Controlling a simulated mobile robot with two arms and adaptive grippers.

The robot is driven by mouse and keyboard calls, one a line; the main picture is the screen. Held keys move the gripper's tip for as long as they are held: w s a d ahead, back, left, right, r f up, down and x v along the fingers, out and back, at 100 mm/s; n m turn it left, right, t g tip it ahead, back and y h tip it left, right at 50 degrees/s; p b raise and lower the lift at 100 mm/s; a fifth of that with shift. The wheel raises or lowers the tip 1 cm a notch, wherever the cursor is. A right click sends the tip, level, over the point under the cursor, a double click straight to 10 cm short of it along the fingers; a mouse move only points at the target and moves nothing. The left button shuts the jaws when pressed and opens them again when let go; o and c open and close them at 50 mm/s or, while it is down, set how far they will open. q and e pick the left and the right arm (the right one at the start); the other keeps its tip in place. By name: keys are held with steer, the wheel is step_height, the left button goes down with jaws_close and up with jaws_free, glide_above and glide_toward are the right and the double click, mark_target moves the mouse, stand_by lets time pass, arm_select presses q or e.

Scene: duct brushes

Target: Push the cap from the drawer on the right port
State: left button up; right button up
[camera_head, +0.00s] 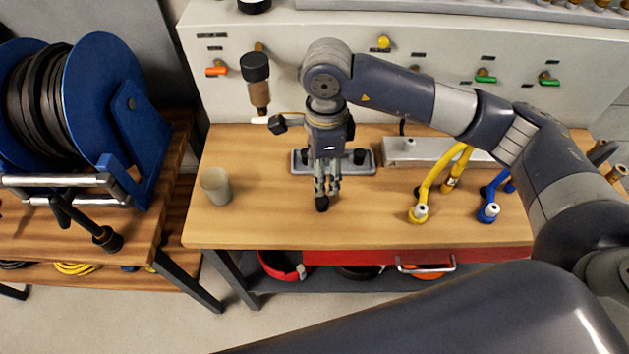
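My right arm reaches in from the right, and its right gripper (325,196) points down over the workbench, in front of a grey tray. Its fingers are close together, with a small dark piece at the tips; I cannot tell whether this is a fingertip pad or a held cap. The red drawer (345,257) with a silver handle (426,267) is under the bench top; its inside is not visible. No cap can be clearly identified. The wall panel (440,45) carries coloured valves, but the right port cannot be made out. My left gripper is not in view.
A beige cup (215,186) stands at the bench's left. The grey tray (300,163) lies behind the gripper. Yellow (430,190) and blue (489,205) hoses stand to the right. A blue reel (110,95) is on the left. The bench front centre is clear.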

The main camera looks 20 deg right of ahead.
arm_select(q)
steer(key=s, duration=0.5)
arm_select(e)
steer(key=shift+s+f, duration=0.35)
steer(key=shift+s, duration=0.1)
steer(key=p, duration=0.2)
glide_above(322, 199)
steer(key=f, duration=0.4)
steer(key=shift+s+f, duration=0.15)
steer(key=shift+s, duration=0.15)
steer(key=shift+f, duration=0.1)
steer(key=f+p, duration=0.1)
steer(key=f, duration=0.1)
steer(key=f+p, duration=0.1)
steer(key=f, duration=0.1)
steer(key=shift+w+a+f, duration=0.1)
steer(key=shift+w, duration=0.1)
steer(key=shift+f, duration=0.5)
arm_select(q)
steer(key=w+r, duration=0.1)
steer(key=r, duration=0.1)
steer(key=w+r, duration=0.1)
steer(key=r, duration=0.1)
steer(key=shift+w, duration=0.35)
arm_select(e)
steer(key=c, duration=1)
